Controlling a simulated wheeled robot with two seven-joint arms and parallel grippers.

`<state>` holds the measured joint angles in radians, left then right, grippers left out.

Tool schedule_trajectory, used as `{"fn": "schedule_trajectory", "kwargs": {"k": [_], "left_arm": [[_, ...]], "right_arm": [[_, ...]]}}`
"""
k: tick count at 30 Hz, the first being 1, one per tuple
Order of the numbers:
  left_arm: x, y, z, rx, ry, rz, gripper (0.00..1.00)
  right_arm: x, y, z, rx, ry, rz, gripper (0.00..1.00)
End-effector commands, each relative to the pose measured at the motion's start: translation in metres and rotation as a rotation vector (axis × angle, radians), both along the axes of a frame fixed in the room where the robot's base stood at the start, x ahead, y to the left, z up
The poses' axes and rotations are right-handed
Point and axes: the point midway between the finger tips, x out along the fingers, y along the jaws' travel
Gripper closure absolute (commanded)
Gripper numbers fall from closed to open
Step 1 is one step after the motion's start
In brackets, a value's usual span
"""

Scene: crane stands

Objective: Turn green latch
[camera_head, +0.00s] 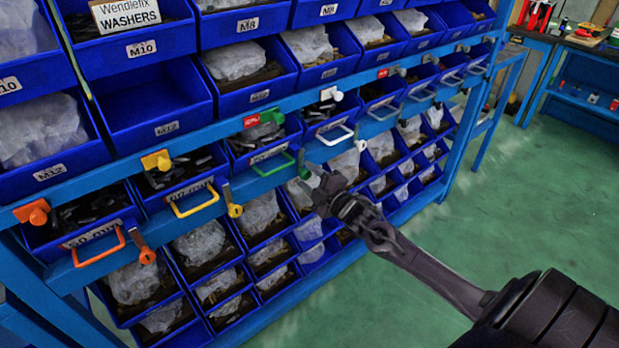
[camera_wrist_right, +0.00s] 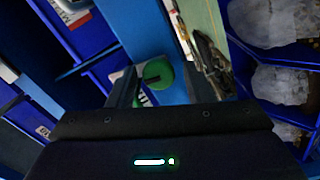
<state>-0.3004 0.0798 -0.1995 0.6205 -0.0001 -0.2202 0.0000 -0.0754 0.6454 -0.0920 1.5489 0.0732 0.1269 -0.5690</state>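A green latch (camera_head: 303,163) hangs from the blue rail at the right end of a green drawer handle (camera_head: 272,165). My right gripper (camera_head: 316,180) is at the rail, just right of and below the hanging latch. In the right wrist view, the round green latch head (camera_wrist_right: 157,73) shows between my dark, spread fingers (camera_wrist_right: 158,92). The fingers look open around it; contact cannot be told. The latch's lower part is partly hidden. My left gripper is not in view.
Neighbouring drawers have a yellow handle (camera_head: 193,198), an orange handle (camera_head: 98,248) and white handles (camera_head: 335,135), with similar latches close by. The green floor (camera_head: 480,210) to the right is clear.

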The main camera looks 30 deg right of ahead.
Motion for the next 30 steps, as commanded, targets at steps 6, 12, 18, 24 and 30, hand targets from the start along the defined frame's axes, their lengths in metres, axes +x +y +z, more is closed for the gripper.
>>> {"fn": "schedule_trajectory", "kwargs": {"k": [6, 12, 18, 24, 30], "left_arm": [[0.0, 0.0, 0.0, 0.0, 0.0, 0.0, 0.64], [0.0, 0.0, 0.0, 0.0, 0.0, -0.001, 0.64], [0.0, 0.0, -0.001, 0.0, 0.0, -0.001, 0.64], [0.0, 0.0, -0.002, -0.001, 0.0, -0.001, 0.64], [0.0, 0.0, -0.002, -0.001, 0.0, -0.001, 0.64]], "right_arm": [[0.0, 0.0, 0.001, 0.0, -0.002, 0.0, 0.48], [-0.006, 0.0, 0.0, 0.0, -0.001, 0.001, 0.48], [-0.034, -0.002, -0.001, 0.0, 0.003, 0.001, 0.48], [-0.062, -0.005, -0.001, 0.0, 0.002, 0.001, 0.48], [-0.076, -0.006, 0.0, 0.001, 0.0, 0.0, 0.48]]}}
